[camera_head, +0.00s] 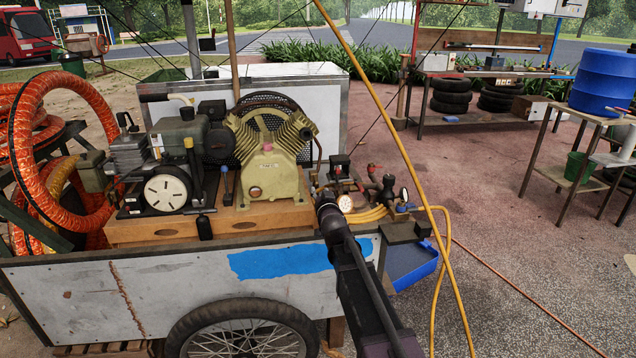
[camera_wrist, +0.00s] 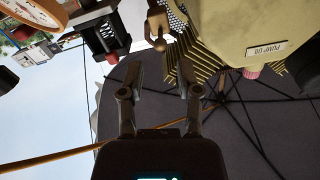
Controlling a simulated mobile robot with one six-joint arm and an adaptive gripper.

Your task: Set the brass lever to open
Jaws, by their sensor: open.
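My gripper (camera_wrist: 161,74) is open in the wrist view, with its two fingers apart and nothing between them. A tan, brass-coloured fitting (camera_wrist: 157,24) shows just beyond the fingertips; I cannot tell whether it is the brass lever. In the head view my dark arm reaches over the cart's front edge to the valves and gauges right of the compressor, and the fingers cannot be made out there. A manifold with a round gauge (camera_head: 345,203) and small red handles (camera_head: 374,168) sits there. No lever is clearly readable as open or closed.
The beige compressor pump (camera_head: 268,170) stands left of my arm; its oil label (camera_wrist: 266,48) shows upside down in the wrist view. A black box with a red knob (camera_wrist: 108,38) is close by. A yellow pole (camera_head: 395,135) and hoses cross at the right.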

